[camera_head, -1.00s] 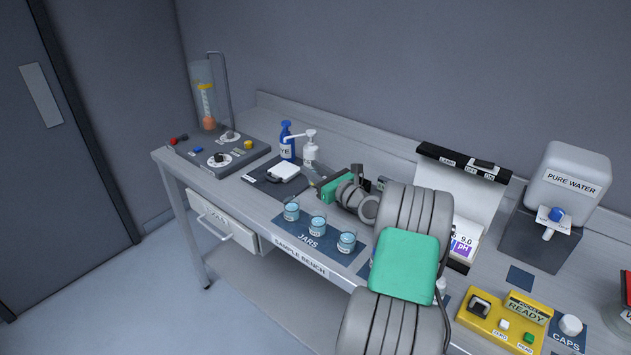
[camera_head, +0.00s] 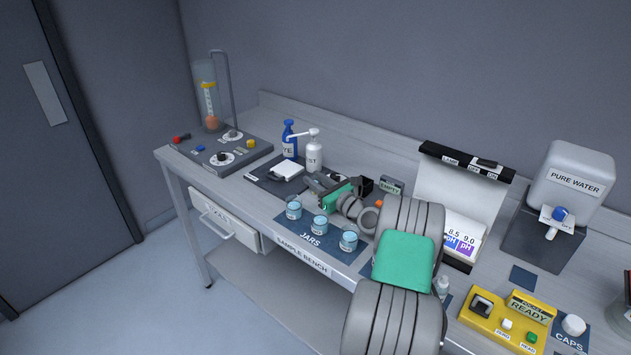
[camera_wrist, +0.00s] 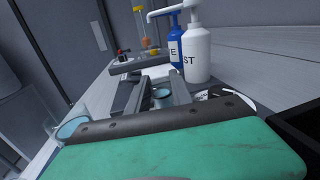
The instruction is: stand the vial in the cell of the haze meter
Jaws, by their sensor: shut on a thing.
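The haze meter appears to be the yellow instrument (camera_head: 506,324) reading READY at the lower right in the head view, with a dark square cell (camera_head: 482,304) at its left end. My gripper (camera_head: 318,184) is far to its left, above the bench behind the jars. In the wrist view my gripper (camera_wrist: 160,88) is shut on a small round container with a pale blue top (camera_wrist: 162,94). I cannot tell whether this is the vial; its lower part is hidden. A small clear bottle (camera_head: 442,286) stands beside my arm, left of the meter.
Three jars (camera_head: 319,225) of blue liquid stand on a dark mat in front of my gripper. A blue bottle (camera_head: 289,141) and a white pump bottle (camera_head: 314,152) stand behind it. A white cap (camera_head: 573,325) lies right of the meter. The water dispenser (camera_head: 570,185) stands behind.

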